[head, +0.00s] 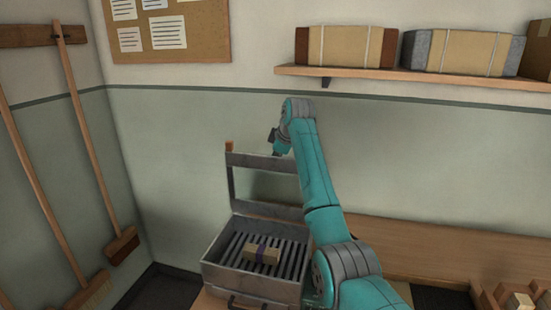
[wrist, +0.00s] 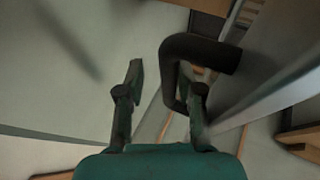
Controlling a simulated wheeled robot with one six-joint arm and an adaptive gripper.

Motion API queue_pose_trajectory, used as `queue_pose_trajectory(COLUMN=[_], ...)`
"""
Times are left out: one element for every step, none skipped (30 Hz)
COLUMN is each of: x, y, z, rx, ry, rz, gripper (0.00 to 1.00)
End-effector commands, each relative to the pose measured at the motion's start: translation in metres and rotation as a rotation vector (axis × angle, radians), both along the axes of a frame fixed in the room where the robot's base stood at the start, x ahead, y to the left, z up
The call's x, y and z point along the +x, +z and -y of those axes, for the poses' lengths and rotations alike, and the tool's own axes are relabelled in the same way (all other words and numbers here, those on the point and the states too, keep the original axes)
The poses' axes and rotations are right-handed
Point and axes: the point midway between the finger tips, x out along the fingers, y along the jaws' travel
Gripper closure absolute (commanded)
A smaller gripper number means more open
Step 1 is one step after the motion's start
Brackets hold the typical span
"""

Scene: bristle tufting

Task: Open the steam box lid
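The steam box (head: 214,250) is a grey metal box with a slatted grate inside, low in the middle of the head view. Its lid (head: 250,160) stands raised and roughly upright at the back of the box. A wood-coloured block with a purple band (head: 262,254) lies on the grate. My gripper (head: 275,145) is at the top of the lid, its fingers small in that view. In the wrist view my gripper (wrist: 166,88) is open, with a gap between its fingers. A black bar handle (wrist: 190,43) is by the right finger, seemingly touching or overlapping it; contact is unclear.
A shelf (head: 420,78) with wrapped bundles (head: 346,46) is on the wall at upper right. Brooms (head: 95,140) hang at left. A wooden crate (head: 492,290) with blocks is at lower right. The wall is close behind the lid.

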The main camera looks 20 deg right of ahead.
Motion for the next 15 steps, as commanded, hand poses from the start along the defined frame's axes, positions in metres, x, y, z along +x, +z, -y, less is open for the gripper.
queue_pose_trajectory(x=[-0.002,-0.002,-0.002,-0.002,-0.002,-0.002,-0.002,-0.002,-0.002,-0.003,-0.004,-0.006,-0.008,-0.01,-0.014], y=[-0.01,-0.01,-0.01,-0.009,-0.009,-0.008,-0.007,-0.006,-0.005,-0.003,-0.001,0.002,0.005,0.009,0.014], z=[0.002,0.002,0.001,0.001,0.001,0.001,0.0,0.0,0.0,0.0,0.0,0.001,0.001,0.001,0.002], rx=[0.0,0.001,0.002,0.001,0.002,0.002,0.002,0.002,0.002,0.002,0.002,0.002,0.002,0.002,0.002], ry=[-0.002,-0.002,-0.001,-0.001,0.0,0.001,0.001,0.001,0.001,0.001,0.002,0.002,0.002,0.002,0.002], rz=[-0.016,-0.016,-0.016,-0.015,-0.015,-0.014,-0.014,-0.013,-0.013,-0.011,-0.011,-0.011,-0.01,-0.009,-0.009], gripper=[0.59,0.59,0.59,0.59,0.59,0.59,0.59,0.59,0.59,0.59,0.59,0.59,0.59,0.59,0.59])
